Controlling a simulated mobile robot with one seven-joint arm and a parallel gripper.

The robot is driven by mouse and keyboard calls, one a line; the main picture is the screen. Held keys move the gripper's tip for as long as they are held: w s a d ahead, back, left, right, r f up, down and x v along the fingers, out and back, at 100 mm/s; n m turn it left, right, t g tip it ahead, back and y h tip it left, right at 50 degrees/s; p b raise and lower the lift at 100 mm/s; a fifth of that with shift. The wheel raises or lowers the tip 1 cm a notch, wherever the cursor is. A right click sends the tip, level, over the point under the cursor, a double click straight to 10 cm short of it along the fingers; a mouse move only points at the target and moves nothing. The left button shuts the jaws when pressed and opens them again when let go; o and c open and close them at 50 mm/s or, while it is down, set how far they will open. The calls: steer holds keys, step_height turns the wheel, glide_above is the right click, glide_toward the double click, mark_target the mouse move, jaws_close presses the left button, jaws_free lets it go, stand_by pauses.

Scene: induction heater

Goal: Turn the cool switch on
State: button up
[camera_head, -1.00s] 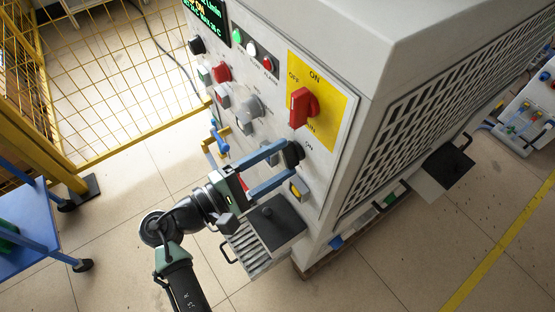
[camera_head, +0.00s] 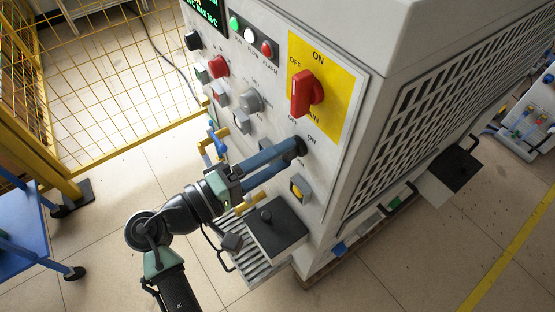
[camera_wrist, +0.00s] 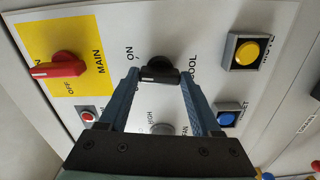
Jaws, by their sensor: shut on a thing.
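The cool switch is a small black knob (camera_wrist: 160,71) on the grey cabinet's front panel, with the words ON and COOL printed near it in the wrist view. In the head view the knob (camera_head: 301,146) sits below the yellow plate, partly hidden by my fingers. My gripper (camera_wrist: 160,76) has its two blue fingers on either side of the knob and is shut on it. In the head view my gripper (camera_head: 294,150) reaches the panel from the lower left. The knob's exact angle is hard to tell.
The red main switch (camera_head: 306,94) on its yellow plate is just above. A yellow push button (camera_head: 297,190) and a grey knob (camera_head: 250,99) are close by. A black-topped shelf (camera_head: 277,231) juts out below my gripper. A yellow mesh fence (camera_head: 110,80) stands to the left.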

steer(key=shift+m, duration=0.3)
steer(key=o, duration=1.4)
steer(key=v, duration=1.3)
